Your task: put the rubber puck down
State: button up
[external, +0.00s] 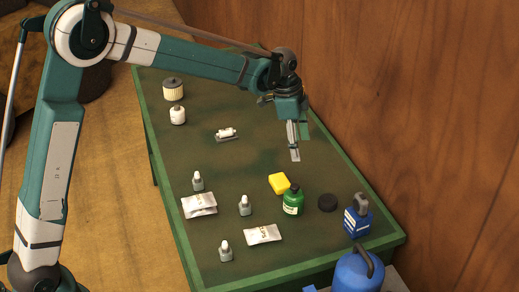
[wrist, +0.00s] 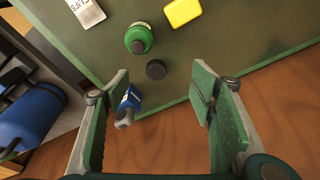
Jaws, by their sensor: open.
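The rubber puck (external: 327,202) is a small black disc lying flat on the green table (external: 240,170), right of the green bottle (external: 293,200). The puck also shows in the wrist view (wrist: 155,69), beyond and between the fingertips. My gripper (external: 296,152) is open and empty, raised above the table and clear of the puck. Its two green-padded fingers stand wide apart in the wrist view (wrist: 160,95). Nothing hides the puck in either view.
A blue container (external: 357,218) stands right of the puck, near the table edge. A yellow block (external: 279,183) lies behind the green bottle. Silvery packets (external: 263,235) and small grey bottles (external: 245,206) are to the left. A wooden wall (external: 420,100) rises along the right side.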

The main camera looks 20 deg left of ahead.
jog(key=s+a+r+n+t, duration=0.2)
jog(key=s+a+r+n, duration=0.2)
jog(key=s+a+r, duration=0.45)
jog(key=s+a+r+n+t, duration=0.1)
jog(key=s+a+r+n, duration=0.4)
jog(key=s+a, duration=0.7)
jog(key=s+a+f+n+t+y, duration=0.1)
jog(key=s+a+f+n+t, duration=0.2)
jog(key=s+a, duration=1.2)
jog(key=shift+s+a+n+y, duration=0.15)
jog(key=shift+s+n+y, duration=0.25)
jog(key=shift+s+n, duration=1.45)
jog(key=shift+s+f+m, duration=0.15)
jog(key=shift+s+m, duration=0.1)
